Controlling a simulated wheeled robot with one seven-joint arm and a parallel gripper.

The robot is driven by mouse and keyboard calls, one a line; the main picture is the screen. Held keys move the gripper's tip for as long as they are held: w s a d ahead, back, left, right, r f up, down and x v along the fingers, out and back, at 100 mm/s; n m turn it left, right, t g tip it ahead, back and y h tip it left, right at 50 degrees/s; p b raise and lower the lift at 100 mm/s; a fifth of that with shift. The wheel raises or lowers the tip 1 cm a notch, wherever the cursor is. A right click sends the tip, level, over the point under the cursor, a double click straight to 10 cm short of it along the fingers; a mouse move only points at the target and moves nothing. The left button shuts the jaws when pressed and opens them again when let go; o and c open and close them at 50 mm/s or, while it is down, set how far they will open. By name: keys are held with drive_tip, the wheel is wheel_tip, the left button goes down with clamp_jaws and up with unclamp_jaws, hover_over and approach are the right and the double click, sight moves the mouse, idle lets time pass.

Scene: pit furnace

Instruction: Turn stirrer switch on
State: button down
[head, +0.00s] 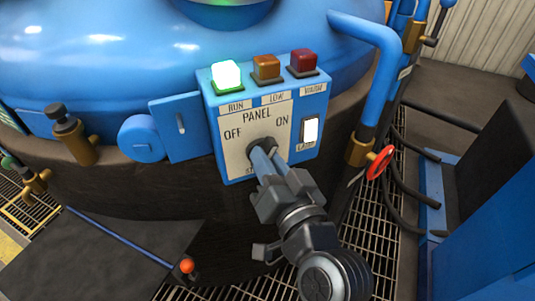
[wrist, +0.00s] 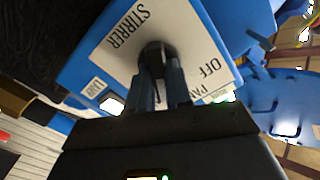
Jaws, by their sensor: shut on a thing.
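The control panel (head: 232,155) is a blue box with a white face. It is marked OFF on the left and ON on the right. The dark stirrer switch knob (head: 262,145) sits low between these words, partly hidden by my gripper (head: 264,158). In the wrist view the knob (wrist: 156,52) is beside the word STIRRER, between the fingers of my gripper (wrist: 160,80), which are shut on it. Which way the knob points is hard to tell. A green lamp (head: 226,75) above RUN is lit.
An orange lamp (head: 266,67) and a red lamp (head: 303,61) look dim. A white rocker switch (head: 310,130) is at the panel's right. A blue pipe (head: 385,75) with a red handwheel (head: 380,163) stands further right. A lever with an orange knob (head: 187,266) is below left.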

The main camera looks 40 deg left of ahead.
drive_tip(key=shift+m+p, duration=0.5)
drive_tip(key=shift+m, duration=0.8)
drive_tip(key=c, duration=1)
unclamp_jaws()
drive_tip(key=shift+c, duration=0.2)
drive_tip(key=b+v, duration=0.1)
drive_tip(key=v, duration=0.6)
drive_tip(key=shift+s+d, duration=0.2)
drive_tip(key=shift+d, duration=0.1)
